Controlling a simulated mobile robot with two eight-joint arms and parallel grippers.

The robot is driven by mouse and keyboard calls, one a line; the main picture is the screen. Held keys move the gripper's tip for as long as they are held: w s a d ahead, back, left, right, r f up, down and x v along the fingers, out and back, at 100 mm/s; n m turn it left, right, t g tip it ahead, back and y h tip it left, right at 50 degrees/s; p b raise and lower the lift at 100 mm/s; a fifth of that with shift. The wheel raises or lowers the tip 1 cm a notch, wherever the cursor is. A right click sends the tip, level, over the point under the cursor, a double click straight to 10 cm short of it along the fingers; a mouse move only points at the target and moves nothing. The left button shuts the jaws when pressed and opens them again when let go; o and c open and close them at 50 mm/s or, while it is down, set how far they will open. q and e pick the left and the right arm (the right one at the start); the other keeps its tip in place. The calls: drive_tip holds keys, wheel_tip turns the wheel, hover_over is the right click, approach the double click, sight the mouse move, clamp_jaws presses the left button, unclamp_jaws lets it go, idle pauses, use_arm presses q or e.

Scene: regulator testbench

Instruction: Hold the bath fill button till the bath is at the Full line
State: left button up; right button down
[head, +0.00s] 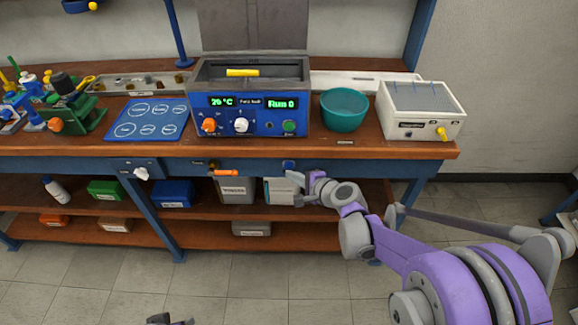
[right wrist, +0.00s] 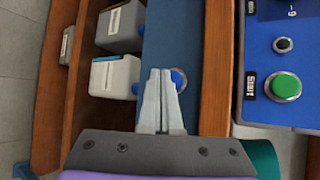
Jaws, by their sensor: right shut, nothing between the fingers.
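The water bath (head: 250,100) is a blue unit with an open grey tank on the bench; its displays read about 20 °C and Run 0. A yellow object (head: 242,72) shows at the tank. I cannot make out a water level or a Full line. A blue round button (head: 289,164) sits on the blue front rail below the bath. My right gripper (head: 291,174) is shut and empty just at this button. In the right wrist view its fingers (right wrist: 160,72) partly cover the button (right wrist: 179,80); I cannot tell whether they touch it. Part of my left gripper (head: 168,320) shows at the bottom edge.
The wooden bench (head: 370,148) also carries a teal bowl (head: 344,109), a white box (head: 421,110) and a blue mat (head: 148,121). Bins stand on the shelves below.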

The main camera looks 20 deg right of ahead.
drive_tip(key=shift+w, duration=0.15)
drive_tip(key=shift+w+d, duration=0.1)
drive_tip(key=shift+w, duration=0.15)
drive_tip(key=shift+w+d, duration=0.15)
drive_tip(key=shift+w, duration=0.3)
idle(7.2)
